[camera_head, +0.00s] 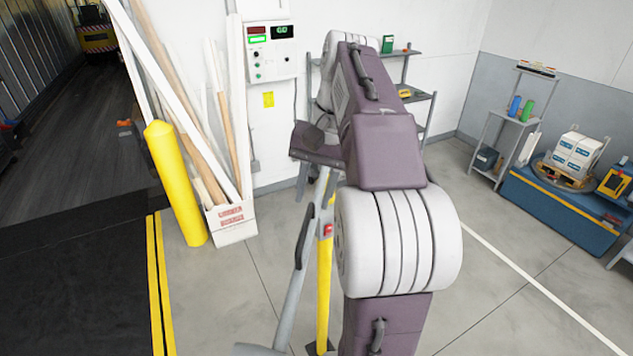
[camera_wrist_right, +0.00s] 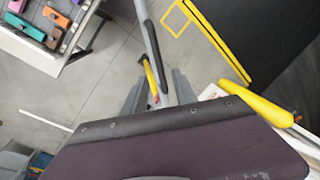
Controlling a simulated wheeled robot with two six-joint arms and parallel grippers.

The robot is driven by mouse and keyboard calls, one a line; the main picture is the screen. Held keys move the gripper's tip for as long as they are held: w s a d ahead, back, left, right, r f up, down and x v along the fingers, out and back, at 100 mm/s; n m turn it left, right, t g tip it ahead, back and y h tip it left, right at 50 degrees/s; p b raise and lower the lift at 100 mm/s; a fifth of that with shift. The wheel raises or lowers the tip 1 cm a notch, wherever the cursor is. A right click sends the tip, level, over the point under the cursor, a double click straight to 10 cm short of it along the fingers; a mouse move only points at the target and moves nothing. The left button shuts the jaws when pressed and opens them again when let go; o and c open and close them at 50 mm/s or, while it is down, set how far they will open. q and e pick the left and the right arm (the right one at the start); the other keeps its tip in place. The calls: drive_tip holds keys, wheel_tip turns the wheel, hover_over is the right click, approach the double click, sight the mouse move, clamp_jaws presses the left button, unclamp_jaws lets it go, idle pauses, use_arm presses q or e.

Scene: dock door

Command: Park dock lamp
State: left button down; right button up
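A grey bar with a dark handle (camera_head: 305,236) slants beside a yellow post (camera_head: 324,282) with a red mark in the head view; this looks like the dock lamp's arm. Its lower end reaches the bottom edge, and I see no clear lamp head. In the right wrist view the grey bar (camera_wrist_right: 151,38) and the yellow post (camera_wrist_right: 151,77) show beyond my right gripper (camera_wrist_right: 157,80). Its grey fingers look spread, with bar and post between them in the picture; I see no clear contact. In the head view my right wrist hides most of the fingers. My left gripper is out of view.
A yellow bollard (camera_head: 174,185) and a box of long boards (camera_head: 231,222) stand left of the post. A control box (camera_head: 270,52) hangs on the wall. Shelves and a blue bench (camera_head: 560,212) stand at right. Clear floor lies between.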

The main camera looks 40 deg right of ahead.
drive_tip(key=shift+s+d+r, duration=0.15)
drive_tip(key=shift+s+r, duration=0.05)
drive_tip(key=shift+r, duration=0.75)
drive_tip(key=shift+s+d+r, duration=0.1)
drive_tip(key=shift+s+r, duration=0.05)
drive_tip(key=shift+r, duration=0.8)
drive_tip(key=shift+c, duration=0.3)
